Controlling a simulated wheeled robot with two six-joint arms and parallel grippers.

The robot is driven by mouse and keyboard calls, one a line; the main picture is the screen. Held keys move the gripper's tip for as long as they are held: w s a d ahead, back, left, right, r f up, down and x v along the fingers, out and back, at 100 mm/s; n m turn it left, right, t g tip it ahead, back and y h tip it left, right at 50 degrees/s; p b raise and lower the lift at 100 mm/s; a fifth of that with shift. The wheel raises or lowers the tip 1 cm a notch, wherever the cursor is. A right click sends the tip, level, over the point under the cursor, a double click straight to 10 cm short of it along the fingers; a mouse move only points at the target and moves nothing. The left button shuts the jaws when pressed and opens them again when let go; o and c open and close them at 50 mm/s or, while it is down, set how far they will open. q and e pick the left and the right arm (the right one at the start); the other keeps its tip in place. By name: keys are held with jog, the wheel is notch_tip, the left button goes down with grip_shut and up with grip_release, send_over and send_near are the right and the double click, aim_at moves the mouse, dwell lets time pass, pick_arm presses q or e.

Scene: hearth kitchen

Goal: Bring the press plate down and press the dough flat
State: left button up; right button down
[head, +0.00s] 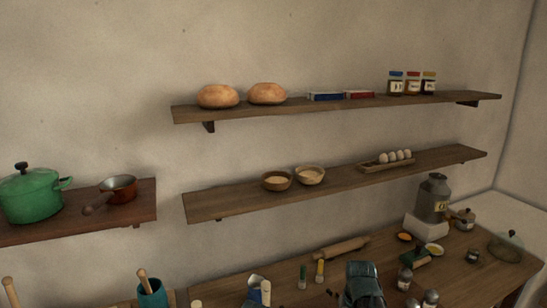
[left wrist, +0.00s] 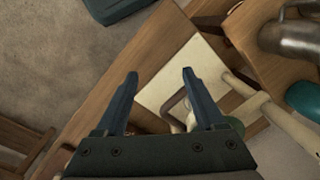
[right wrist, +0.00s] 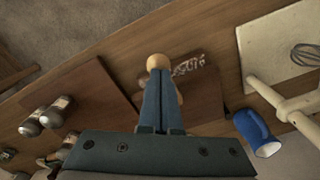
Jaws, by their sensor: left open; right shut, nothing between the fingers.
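I cannot make out the press plate or the dough for certain. In the left wrist view my left gripper (left wrist: 160,78) is open, with a pale slab (left wrist: 160,88) beyond and between its fingers. A grey loop-shaped piece and a pale wooden bar (left wrist: 265,107) show close by. In the right wrist view my right gripper (right wrist: 163,82) is shut and empty. A round tan knob or ball (right wrist: 158,61) shows just past its fingertips; I cannot tell whether they touch. My right gripper also seems to show from behind in the head view (head: 363,284).
A blue mug (right wrist: 256,134), a pale slab with a whisk (right wrist: 306,54) and lidded jars (right wrist: 30,126) lie around the right gripper.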

jog(key=shift+s+d+f+b, duration=0.1)
jog(key=shift+s+f+b, duration=0.15)
jog(key=shift+f+b, duration=0.35)
jog(key=shift+s+d+f+b, duration=0.1)
jog(key=shift+s+f+b, duration=0.1)
jog(key=shift+f+b, duration=0.4)
dwell(0.9)
jog(key=shift+s+d+f+b, duration=0.1)
jog(key=shift+s+f+b, duration=0.1)
jog(key=shift+f+b, duration=0.75)
jog(key=shift+s+d+f+b, duration=0.1)
jog(key=shift+s+f+b, duration=0.1)
jog(key=shift+f+b, duration=0.7)
dwell(1.5)
dwell(0.6)
notch_tip(320, 180, up, 8)
jog(key=p, duration=0.8)
jog(key=shift+r, duration=0.15)
jog(key=shift+s+a+f, duration=0.2)
jog(key=shift+a+f, duration=0.05)
jog(key=shift+a, duration=0.05)
jog(key=s+a+f+n+b, duration=0.2)
jog(key=s+a, duration=0.3)
jog(key=a, duration=0.3)
jog(key=s+a+f+n+h+b, duration=0.1)
jog(key=s+a+f+n+b, duration=0.1)
jog(key=s+a, duration=0.4)
jog(key=shift+a+n, duration=0.6)
jog(key=shift+a, duration=0.35)
